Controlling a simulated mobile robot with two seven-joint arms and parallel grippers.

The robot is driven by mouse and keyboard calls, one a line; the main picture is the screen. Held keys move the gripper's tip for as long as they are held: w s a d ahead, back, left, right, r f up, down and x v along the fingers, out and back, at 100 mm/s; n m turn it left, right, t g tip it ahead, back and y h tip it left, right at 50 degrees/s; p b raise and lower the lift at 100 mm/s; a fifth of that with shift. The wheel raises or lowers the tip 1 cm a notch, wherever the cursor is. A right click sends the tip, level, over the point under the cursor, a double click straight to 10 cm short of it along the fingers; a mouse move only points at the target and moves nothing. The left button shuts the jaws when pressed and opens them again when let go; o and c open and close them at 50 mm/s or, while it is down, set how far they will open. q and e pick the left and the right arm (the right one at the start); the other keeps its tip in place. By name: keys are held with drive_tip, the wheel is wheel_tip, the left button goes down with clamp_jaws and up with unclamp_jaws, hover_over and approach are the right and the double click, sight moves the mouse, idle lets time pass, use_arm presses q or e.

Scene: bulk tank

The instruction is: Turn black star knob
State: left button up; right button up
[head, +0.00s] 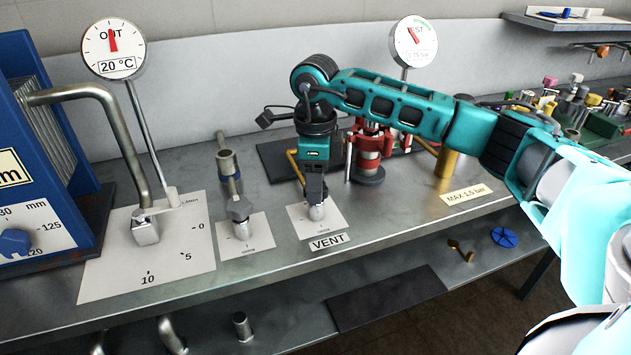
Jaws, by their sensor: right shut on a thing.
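My right gripper (316,192) points straight down over the small metal valve (318,211) on the white plate behind the VENT label (329,241). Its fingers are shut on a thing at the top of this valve. The fingers and the gripper body cover that spot. I cannot make out the black star knob's shape; it appears to be hidden between the fingers. My left gripper is not in view.
A second metal valve (240,210) stands to the left. Further left are a lever on a scale plate (148,262) and a blue box (40,150). A red fitting (369,150) stands behind my right gripper. Two dial gauges rise behind. The bench front is mostly clear.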

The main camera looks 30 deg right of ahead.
drive_tip(key=n, duration=0.4)
drive_tip(key=shift+n+b, duration=0.3)
drive_tip(key=shift+b, duration=0.05)
drive_tip(key=n, duration=0.2)
drive_tip(key=shift+n, duration=0.4)
drive_tip(key=n+b, duration=0.1)
drive_tip(key=n, duration=0.1)
drive_tip(key=shift+n, duration=0.3)
drive_tip(key=n, duration=0.5)
drive_tip(key=shift+b, duration=0.35)
drive_tip(key=n, duration=0.3)
drive_tip(key=shift+s+n, duration=0.1)
drive_tip(key=shift+n, duration=0.2)
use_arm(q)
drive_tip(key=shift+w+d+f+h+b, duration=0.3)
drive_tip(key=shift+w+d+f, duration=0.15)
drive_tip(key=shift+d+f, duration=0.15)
use_arm(e)
drive_tip(key=shift+n, duration=0.8)
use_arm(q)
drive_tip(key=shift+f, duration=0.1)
use_arm(e)
drive_tip(key=o, duration=1.1)
drive_tip(key=shift+c, duration=0.2)
